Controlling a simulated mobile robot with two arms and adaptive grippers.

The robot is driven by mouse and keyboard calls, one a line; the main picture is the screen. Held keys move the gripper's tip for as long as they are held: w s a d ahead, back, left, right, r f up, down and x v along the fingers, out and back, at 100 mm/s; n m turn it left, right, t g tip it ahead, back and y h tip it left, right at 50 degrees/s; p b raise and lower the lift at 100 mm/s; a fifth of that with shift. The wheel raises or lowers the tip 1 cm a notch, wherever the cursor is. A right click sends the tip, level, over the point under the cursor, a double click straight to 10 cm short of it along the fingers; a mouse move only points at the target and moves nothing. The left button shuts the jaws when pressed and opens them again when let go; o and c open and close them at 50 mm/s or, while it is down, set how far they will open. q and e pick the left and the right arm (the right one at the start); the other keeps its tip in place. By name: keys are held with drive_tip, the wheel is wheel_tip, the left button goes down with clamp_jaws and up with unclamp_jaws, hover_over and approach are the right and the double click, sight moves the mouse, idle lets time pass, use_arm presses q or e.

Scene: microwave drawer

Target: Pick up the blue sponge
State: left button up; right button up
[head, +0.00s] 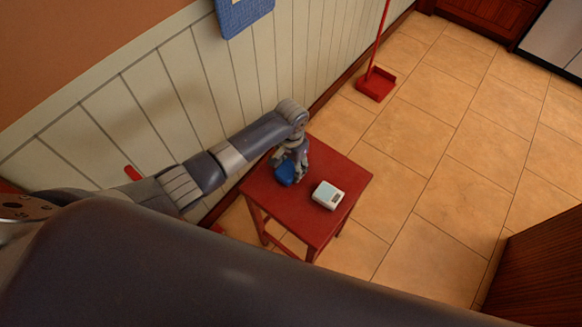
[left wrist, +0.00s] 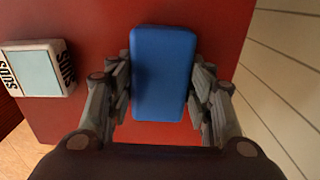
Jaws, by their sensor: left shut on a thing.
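The blue sponge (head: 286,173) is at the left part of the small red table's top (head: 298,215) in the head view. In the left wrist view the sponge (left wrist: 163,72) is an upright blue block shape between the two fingers. My left gripper (head: 290,160) reaches down over it from the left, and its fingers (left wrist: 163,90) are shut on the sponge's two long sides. I cannot tell whether the sponge touches the tabletop. My right gripper is not in view.
A white and pale blue box (head: 328,194) lies right of the sponge on the table; the left wrist view shows its SUDS lettering (left wrist: 38,68). A panelled wall (head: 160,90) runs along the left. A red dustpan (head: 376,84) stands on the tiled floor beyond. Floor right of the table is clear.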

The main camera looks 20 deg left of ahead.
sight(291, 169)
use_arm(q)
drive_tip(key=shift+r, duration=0.1)
drive_tip(key=shift+r, duration=0.3)
drive_tip(key=r, duration=0.1)
drive_tip(key=s+r, duration=0.1)
drive_tip(key=shift+d+r, duration=0.2)
drive_tip(key=shift+r, duration=0.15)
drive_tip(key=s+d, duration=0.1)
drive_tip(key=s, duration=0.3)
drive_tip(key=s+d+r, duration=0.1)
drive_tip(key=s+d, duration=0.1)
drive_tip(key=s, duration=0.3)
drive_tip(key=s+d, duration=0.2)
drive_tip(key=s, duration=0.3)
drive_tip(key=shift+d+r, duration=0.15)
drive_tip(key=shift+r, duration=0.1)
